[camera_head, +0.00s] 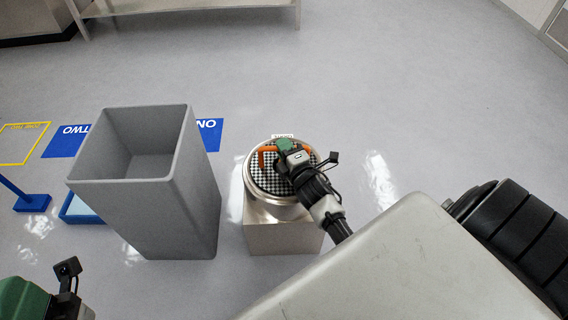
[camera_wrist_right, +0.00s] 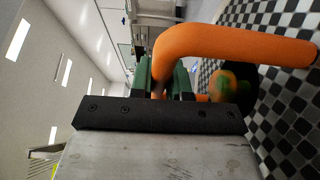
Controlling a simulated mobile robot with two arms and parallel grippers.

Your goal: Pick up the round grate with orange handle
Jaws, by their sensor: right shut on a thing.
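The round grate (camera_head: 268,180) has a black-and-white checkered face and sits level in the top of a round metal vessel (camera_head: 256,202). Its orange handle (camera_head: 264,156) arches over the grate; in the wrist view the handle (camera_wrist_right: 235,42) is large and close. My right gripper (camera_head: 285,147) is over the grate, shut on the handle; its green fingers (camera_wrist_right: 163,80) are on either side of the orange bar. Part of the grate is hidden behind the right gripper. My left gripper (camera_head: 22,298) shows only partly at the lower left corner, away from the grate, and its fingers are not clear.
A tall grey open bin (camera_head: 175,205) stands left of the vessel. The vessel stands on a square metal block (camera_head: 280,240). A blue tray (camera_head: 75,210) and blue floor markings (camera_head: 66,142) lie farther left. The floor behind and to the right is clear.

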